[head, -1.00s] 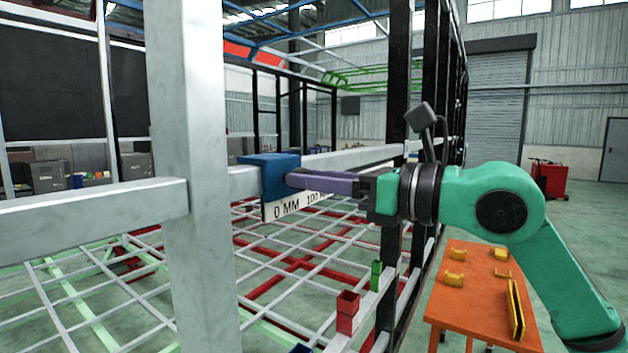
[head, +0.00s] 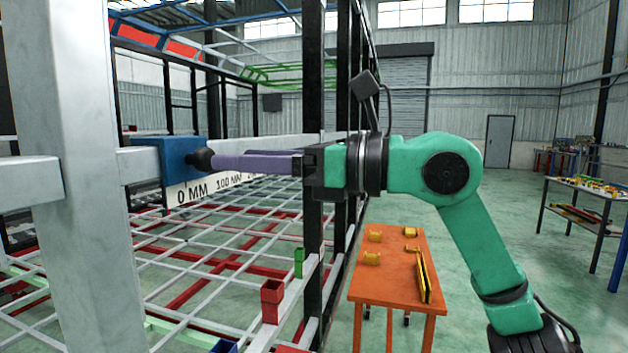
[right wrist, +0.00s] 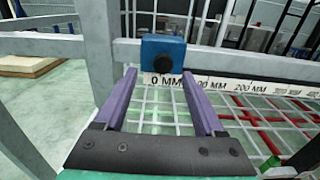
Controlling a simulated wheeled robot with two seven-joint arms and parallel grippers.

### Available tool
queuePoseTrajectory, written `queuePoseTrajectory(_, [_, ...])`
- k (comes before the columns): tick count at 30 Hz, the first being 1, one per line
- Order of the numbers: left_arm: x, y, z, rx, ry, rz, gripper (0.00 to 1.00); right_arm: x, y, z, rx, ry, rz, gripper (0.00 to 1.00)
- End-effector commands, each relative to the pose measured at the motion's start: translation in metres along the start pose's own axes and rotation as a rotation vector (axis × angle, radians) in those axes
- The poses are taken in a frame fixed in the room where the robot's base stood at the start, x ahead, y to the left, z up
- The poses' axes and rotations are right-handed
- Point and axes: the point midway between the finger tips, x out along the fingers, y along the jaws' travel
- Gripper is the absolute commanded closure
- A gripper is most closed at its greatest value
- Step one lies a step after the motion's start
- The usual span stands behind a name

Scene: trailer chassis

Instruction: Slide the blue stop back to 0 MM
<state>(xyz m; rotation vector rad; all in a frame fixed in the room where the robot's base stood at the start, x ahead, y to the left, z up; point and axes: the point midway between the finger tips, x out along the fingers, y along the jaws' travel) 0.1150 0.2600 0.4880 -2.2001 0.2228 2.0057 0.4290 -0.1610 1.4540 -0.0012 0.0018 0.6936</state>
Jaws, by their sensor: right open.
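The blue stop (head: 176,160) sits on the grey horizontal rail, close to the thick upright post. A black round knob (head: 202,159) sticks out of its front. The white scale strip (head: 190,192) runs below, and the stop is directly above its "0 MM" mark. The right wrist view also shows the stop (right wrist: 162,48) over that mark. My right gripper (right wrist: 158,76) is open, its purple fingers apart on either side of the knob's line. In the head view the right gripper (head: 215,161) has its tips just short of the knob. My left gripper is not in view.
The thick grey post (head: 85,180) stands left of the stop. A black upright (head: 314,220) stands behind my right wrist. An orange table (head: 390,290) with yellow parts is at lower right. Open floor lies right of it.

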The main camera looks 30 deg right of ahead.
Motion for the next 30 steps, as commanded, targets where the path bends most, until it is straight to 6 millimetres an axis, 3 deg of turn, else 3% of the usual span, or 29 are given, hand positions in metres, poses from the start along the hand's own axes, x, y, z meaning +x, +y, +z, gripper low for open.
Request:
queuePoseTrajectory(1, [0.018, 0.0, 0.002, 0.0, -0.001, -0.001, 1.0, -0.016, -0.001, -0.01, -0.002, -0.001, -0.006, 0.29])
queuePoseTrajectory(3, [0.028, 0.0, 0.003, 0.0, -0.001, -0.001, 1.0, -0.038, 0.0, -0.009, -0.002, -0.001, -0.005, 0.29])
queuePoseTrajectory(6, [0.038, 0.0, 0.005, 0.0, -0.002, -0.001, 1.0, -0.065, 0.001, -0.007, -0.001, 0.0, -0.003, 0.29])
queuePoseTrajectory(11, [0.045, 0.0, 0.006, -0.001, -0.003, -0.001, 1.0, -0.09, 0.002, -0.004, -0.001, 0.002, 0.0, 0.29])
queuePoseTrajectory(27, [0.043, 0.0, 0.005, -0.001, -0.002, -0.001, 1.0, -0.094, 0.002, -0.001, 0.0, 0.002, 0.002, 0.29])
queuePoseTrajectory(30, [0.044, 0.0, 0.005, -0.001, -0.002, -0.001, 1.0, -0.085, -0.007, -0.003, 0.07, -0.013, 0.043, 0.29])
